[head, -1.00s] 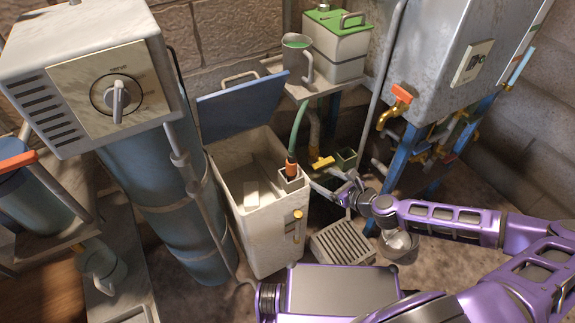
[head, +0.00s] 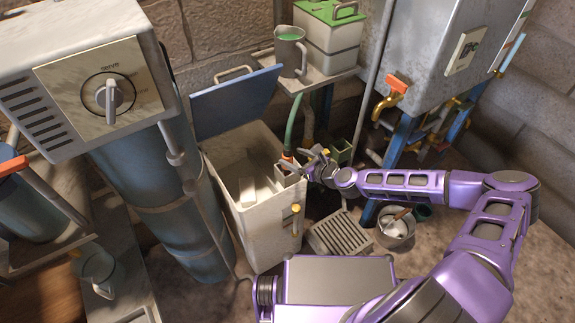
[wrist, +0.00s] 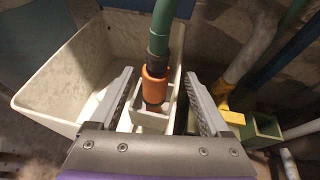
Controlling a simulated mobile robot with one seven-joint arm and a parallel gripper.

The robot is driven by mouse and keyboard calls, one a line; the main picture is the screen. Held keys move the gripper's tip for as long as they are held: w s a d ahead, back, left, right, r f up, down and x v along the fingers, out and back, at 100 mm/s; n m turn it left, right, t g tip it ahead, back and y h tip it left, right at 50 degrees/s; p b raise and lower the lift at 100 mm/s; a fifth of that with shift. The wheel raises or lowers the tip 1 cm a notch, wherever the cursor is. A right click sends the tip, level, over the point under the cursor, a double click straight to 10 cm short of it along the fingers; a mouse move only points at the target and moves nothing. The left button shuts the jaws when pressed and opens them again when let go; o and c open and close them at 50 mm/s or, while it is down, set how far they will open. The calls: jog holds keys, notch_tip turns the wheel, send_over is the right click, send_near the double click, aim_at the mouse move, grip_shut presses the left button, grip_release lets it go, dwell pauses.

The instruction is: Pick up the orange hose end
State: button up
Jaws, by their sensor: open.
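The orange hose end (wrist: 155,85) hangs on a green hose (wrist: 164,25) and sits in a small pale square holder (wrist: 147,122) at the side of an open white bin. In the head view the orange hose end (head: 287,157) shows only in part beside my gripper. My gripper (wrist: 158,76) is open, with one finger on each side of the orange hose end in the wrist view. I see gaps between the fingers and the hose end. In the head view my gripper (head: 306,163) is at the bin's right rim.
The white bin (head: 222,200) has a raised blue lid (head: 237,100). A yellow handle (wrist: 229,115) and a small green box (wrist: 262,130) lie right of my gripper. A slatted grate (head: 340,235) and a metal pot (head: 396,232) stand on the floor.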

aim_at(283, 154)
jog(key=shift+s+x, duration=0.2)
jog(key=shift+x, duration=2.8)
jog(key=shift+a, duration=0.15)
grip_shut()
